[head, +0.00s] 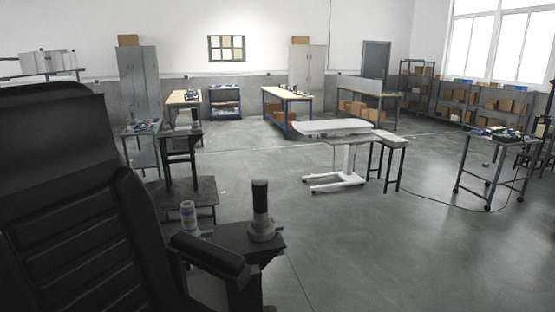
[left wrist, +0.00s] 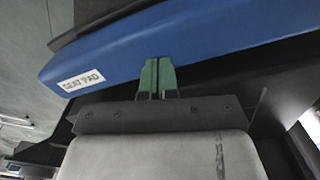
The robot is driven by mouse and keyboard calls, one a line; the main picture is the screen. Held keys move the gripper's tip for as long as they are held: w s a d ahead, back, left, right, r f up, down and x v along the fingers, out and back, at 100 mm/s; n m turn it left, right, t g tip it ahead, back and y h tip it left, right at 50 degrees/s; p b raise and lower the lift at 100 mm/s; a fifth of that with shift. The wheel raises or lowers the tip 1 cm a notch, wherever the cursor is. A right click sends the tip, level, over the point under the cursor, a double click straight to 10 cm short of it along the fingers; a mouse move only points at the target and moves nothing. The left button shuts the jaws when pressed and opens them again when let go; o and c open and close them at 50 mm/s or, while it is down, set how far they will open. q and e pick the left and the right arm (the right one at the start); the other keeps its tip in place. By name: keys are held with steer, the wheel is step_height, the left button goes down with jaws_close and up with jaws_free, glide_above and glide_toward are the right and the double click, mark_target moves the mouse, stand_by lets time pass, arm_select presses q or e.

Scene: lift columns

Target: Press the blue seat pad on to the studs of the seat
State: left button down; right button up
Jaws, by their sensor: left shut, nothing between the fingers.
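The blue seat pad (left wrist: 215,32) runs across the top of the left wrist view, with a white label reading SEAT PAD (left wrist: 82,80) on its side. My left gripper (left wrist: 157,68) has green fingers, shut together with nothing between them. Its fingertips overlap the pad's lower edge in the picture; I cannot tell whether they touch. A dark surface (left wrist: 225,78) lies beside the pad. The studs are hidden. In the head view a large black seat back (head: 70,200) fills the left side; the blue pad and both grippers do not show there.
A black armrest (head: 210,255) and a dark upright control stick (head: 261,210) stand close in front. A white table on a wheeled stand (head: 335,130) is in the middle distance, and a wheeled bench (head: 497,150) stands at right. The floor at right front is open.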

arm_select(q)
steer(key=shift+f+b, duration=0.4)
steer(key=shift+f, duration=0.7)
stand_by(0.3)
steer(key=shift+r, duration=0.1)
stand_by(0.3)
step_height(320, 180, up, 7)
steer(key=p, duration=0.8)
steer(key=shift+s, duration=0.1)
stand_by(0.3)
